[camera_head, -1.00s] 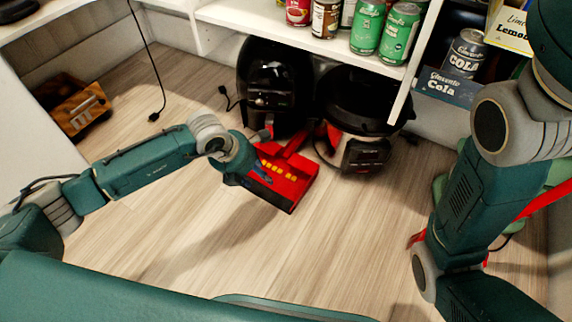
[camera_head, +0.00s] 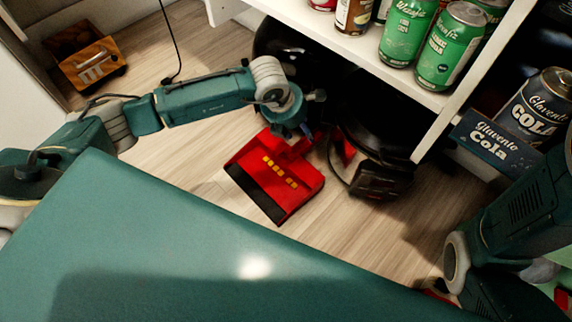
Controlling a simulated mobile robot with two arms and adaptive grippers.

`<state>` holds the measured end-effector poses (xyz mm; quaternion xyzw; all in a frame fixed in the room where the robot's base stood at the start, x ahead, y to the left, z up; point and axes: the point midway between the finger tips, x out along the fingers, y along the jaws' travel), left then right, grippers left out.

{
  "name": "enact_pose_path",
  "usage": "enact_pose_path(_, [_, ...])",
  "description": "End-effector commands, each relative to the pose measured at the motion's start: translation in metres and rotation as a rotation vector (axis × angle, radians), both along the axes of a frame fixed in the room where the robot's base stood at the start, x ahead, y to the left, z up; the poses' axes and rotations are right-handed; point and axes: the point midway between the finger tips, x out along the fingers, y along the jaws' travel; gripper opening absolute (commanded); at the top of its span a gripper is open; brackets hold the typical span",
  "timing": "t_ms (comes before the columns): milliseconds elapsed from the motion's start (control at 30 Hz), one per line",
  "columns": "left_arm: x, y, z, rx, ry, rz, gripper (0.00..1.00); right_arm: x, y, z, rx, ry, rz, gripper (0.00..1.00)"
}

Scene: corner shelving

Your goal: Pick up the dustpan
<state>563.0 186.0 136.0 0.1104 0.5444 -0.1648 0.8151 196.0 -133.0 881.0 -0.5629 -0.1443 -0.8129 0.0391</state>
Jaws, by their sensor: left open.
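The red dustpan (camera_head: 270,185) lies on the wooden floor in the middle of the view, with a dark front lip and a row of yellow marks. Its rear, handle end points up the picture and is partly hidden by my left wrist. My left gripper (camera_head: 303,131) is open, pointing down at the handle end of the dustpan. I cannot tell whether its fingers touch the handle. My right arm comes in at the lower right; its gripper is not in view.
Two black appliances stand under the shelf, one behind my left wrist (camera_head: 283,40) and one just right of the dustpan (camera_head: 383,150). Green cans (camera_head: 452,45) stand on the white shelf. A wooden toaster-like box (camera_head: 88,62) sits at the upper left.

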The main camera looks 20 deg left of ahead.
Motion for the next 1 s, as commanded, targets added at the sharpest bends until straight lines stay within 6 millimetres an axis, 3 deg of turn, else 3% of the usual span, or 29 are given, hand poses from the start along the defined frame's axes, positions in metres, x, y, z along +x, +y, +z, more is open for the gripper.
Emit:
enact_pose_path(33, [0.003,-0.002,-0.015,0.000,0.000,0.000,0.47,0.000,0.000,-0.013,0.000,0.000,0.000,0.78])
enact_pose_path(100, [0.007,-0.004,-0.025,0.000,0.000,-0.001,0.47,0.000,0.000,-0.021,0.000,0.000,0.000,0.78])
enact_pose_path(367, [0.015,-0.007,-0.042,-0.001,0.000,0.000,0.47,0.000,0.000,-0.034,0.000,0.000,0.000,0.78])
enact_pose_path(633, [0.029,-0.013,-0.079,-0.001,-0.002,0.000,0.47,0.000,0.000,-0.066,-0.001,0.000,0.000,0.78])
enact_pose_path(933, [0.031,-0.013,-0.081,0.000,-0.001,0.000,0.47,0.000,0.000,-0.066,-0.001,0.000,0.000,0.78])
enact_pose_path(1000, [0.031,-0.013,-0.081,0.000,-0.001,0.000,0.34,0.000,0.000,-0.066,-0.001,0.000,0.000,0.78])
